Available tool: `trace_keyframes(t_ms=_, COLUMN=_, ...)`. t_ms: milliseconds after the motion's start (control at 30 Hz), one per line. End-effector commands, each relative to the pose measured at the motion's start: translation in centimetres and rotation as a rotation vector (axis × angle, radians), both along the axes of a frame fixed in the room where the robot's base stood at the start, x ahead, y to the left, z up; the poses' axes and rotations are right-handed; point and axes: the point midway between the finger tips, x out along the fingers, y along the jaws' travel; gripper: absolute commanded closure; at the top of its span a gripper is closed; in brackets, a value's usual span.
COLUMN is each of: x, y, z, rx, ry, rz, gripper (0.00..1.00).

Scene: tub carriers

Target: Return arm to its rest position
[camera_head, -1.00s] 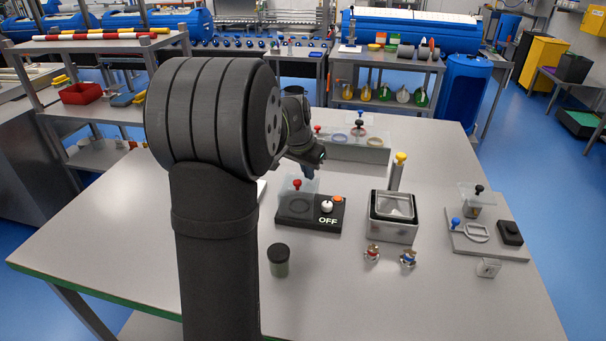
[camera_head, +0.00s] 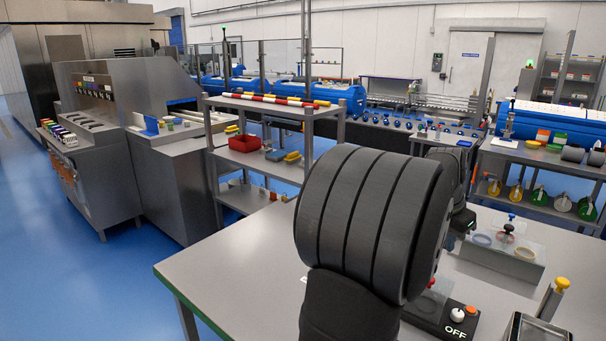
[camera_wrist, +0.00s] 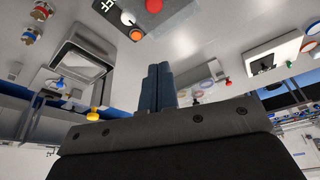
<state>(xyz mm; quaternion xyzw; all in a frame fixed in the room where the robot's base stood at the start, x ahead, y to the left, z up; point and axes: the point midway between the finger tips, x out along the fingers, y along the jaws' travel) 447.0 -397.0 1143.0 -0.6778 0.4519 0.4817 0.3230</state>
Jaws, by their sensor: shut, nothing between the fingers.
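My gripper (camera_wrist: 157,88) shows in the wrist view with its two blue-grey fingers pressed together and nothing between them. It is above the table. In the head view my large dark arm link hides most of the gripper. The table (camera_head: 230,270) is a grey worktop with a green front edge. The black switch box (camera_head: 452,318) marked OFF stands on it, right of my arm; it also shows at the top of the wrist view (camera_wrist: 122,18). The fingers appear apart from all objects.
A clear tray with rings (camera_head: 505,258) stands behind the switch box. A yellow-topped post (camera_head: 556,300) and a steel container (camera_head: 535,330) are at the right edge. A shelf rack (camera_head: 270,160) stands behind the table. The table's left part is clear.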

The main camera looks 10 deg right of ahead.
Motion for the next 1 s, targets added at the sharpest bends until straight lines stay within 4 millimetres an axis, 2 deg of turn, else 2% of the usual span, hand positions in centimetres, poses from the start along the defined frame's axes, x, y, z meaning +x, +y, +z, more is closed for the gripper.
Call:
trace_keyframes(t_ms=133, x=0.1, y=-0.2, z=-0.6, rx=0.001, ry=0.000, rz=0.000, gripper=1.00)
trace_keyframes(t_ms=233, x=0.2, y=-0.5, z=-1.8, rx=0.002, ry=0.003, rz=-0.001, gripper=1.00)
trace_keyframes(t_ms=633, x=1.1, y=-2.8, z=-9.0, rx=0.002, ry=0.003, rz=-0.002, gripper=1.00)
trace_keyframes(t_ms=800, x=0.3, y=-0.7, z=-9.3, rx=0.001, ry=0.002, rz=0.002, gripper=1.00)
trace_keyframes(t_ms=1000, x=-0.2, y=0.4, z=-9.3, rx=0.004, ry=0.004, rz=0.000, gripper=1.00)
